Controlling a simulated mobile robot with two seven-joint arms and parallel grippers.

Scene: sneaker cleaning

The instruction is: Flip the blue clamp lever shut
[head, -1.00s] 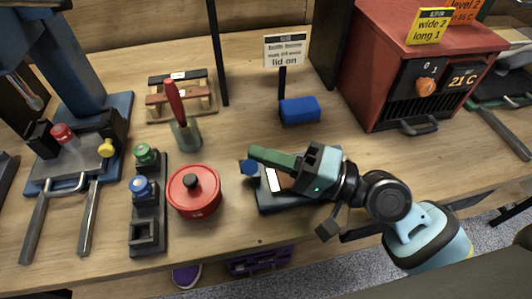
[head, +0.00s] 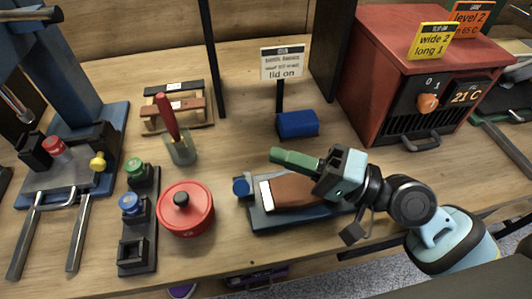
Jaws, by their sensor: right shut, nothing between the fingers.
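The blue clamp lever (head: 241,187) shows as a round blue knob at the left end of a dark blue clamp base (head: 262,219). I cannot tell whether the lever is open or shut. A brown piece with a white end (head: 284,193) lies on that base. My right gripper (head: 277,157) is shut and empty, its green fingers pointing left above the brown piece. The fingertips are apart from the knob, above and to its right in the picture. The gripper and arm cover the right part of the clamp. My left gripper does not show.
A red lidded pot (head: 187,212) stands just left of the clamp. A dark rack with green and blue knobs (head: 138,255) is further left. A blue block (head: 297,124) and a "lid on" sign (head: 282,63) stand behind; a red oven (head: 400,45) is at back right.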

